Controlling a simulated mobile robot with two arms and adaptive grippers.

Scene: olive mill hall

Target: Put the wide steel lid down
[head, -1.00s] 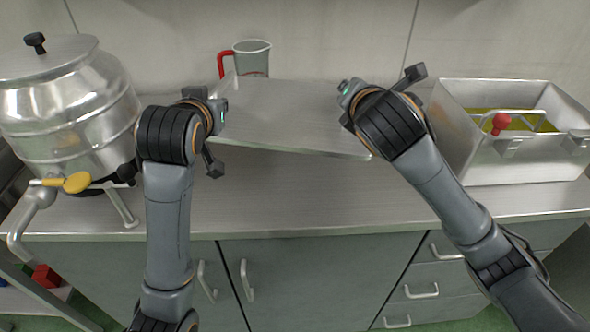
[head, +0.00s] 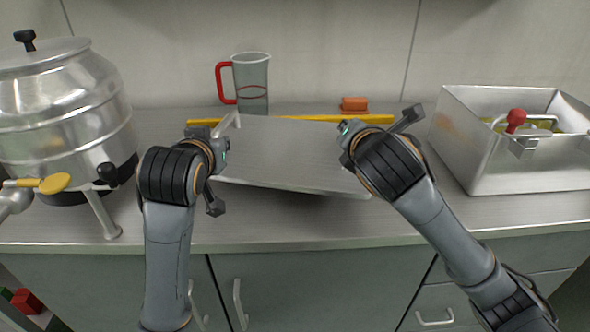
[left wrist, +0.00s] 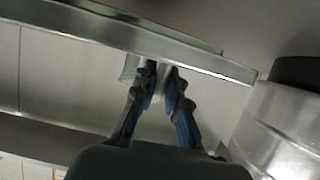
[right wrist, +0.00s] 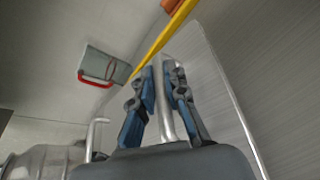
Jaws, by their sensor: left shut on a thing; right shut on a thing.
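The wide steel lid (head: 290,155) is a flat, pale metal plate held between my two arms in the head view. It sits low over the counter, slightly tilted, with a dark shadow under its front edge; I cannot tell whether any edge touches. My left gripper (left wrist: 163,78) is shut at the lid's left end, where a bent handle (head: 230,122) shows. My right gripper (right wrist: 163,80) is shut on the rod-like handle (right wrist: 165,115) at the right end. In the head view the wrists hide both grips.
A steel urn (head: 65,115) with a yellow-handled tap stands at left. A steel tank (head: 490,165) with a red-knobbed handle stands at right. Behind the lid are a red-handled jug (head: 251,82), a yellow bar (head: 340,119) and an orange block (head: 354,103). Bare counter (head: 300,222) lies in front.

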